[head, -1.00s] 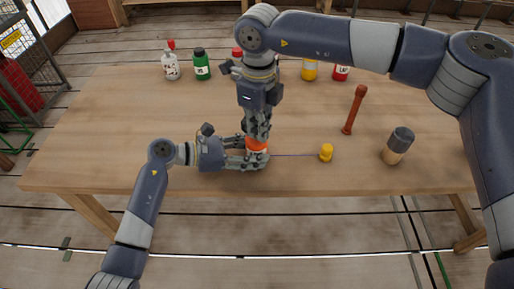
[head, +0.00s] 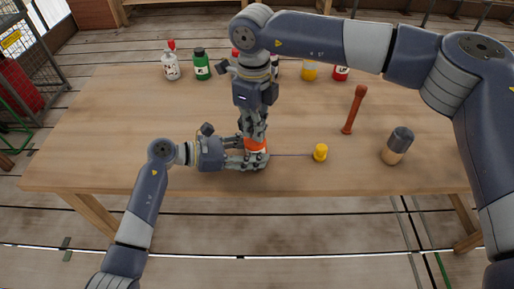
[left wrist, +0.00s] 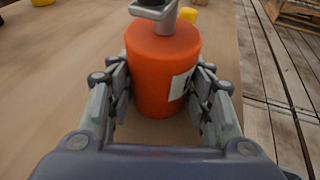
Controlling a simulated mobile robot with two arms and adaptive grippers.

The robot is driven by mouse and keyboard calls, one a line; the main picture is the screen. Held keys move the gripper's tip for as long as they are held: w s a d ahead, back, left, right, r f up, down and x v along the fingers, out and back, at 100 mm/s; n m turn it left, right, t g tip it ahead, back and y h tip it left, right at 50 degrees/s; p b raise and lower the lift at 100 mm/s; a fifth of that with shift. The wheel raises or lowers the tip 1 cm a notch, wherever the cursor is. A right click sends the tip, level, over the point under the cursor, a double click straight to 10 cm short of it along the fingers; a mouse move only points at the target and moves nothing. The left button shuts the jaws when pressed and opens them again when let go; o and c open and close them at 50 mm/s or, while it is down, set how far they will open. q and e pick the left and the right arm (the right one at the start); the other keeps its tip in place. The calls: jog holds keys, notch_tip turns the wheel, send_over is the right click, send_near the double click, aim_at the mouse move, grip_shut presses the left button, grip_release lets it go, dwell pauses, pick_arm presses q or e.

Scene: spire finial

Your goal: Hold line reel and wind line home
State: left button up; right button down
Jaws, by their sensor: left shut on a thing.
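The line reel is an orange cylinder (head: 256,147) standing upright near the table's front edge. It fills the middle of the left wrist view (left wrist: 163,70), with a pale label and a grey crank piece (left wrist: 168,20) on top. My left gripper (head: 258,161) is shut around the reel from the left. My right gripper (head: 253,138) points down directly above the reel, at its crank; its fingertips are too small to read. A thin line (head: 292,155) runs right from the reel to a small yellow weight (head: 320,153) on the table.
The table's left part is clear.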

jog(key=shift+a, duration=0.25)
jog(key=shift+s, duration=0.2)
notch_tip(320, 180, up, 7)
jog(key=shift+d, duration=0.15)
dwell(0.6)
dwell(0.3)
jog(key=shift+s+a+f, duration=0.1)
jog(key=shift+s+f, duration=0.05)
jog(key=shift+f, duration=0.8)
jog(key=shift+s+a+f, duration=0.1)
jog(key=shift+f, duration=0.85)
jog(key=shift+f, duration=0.1)
dwell(0.5)
jog(key=shift+f, duration=1.4)
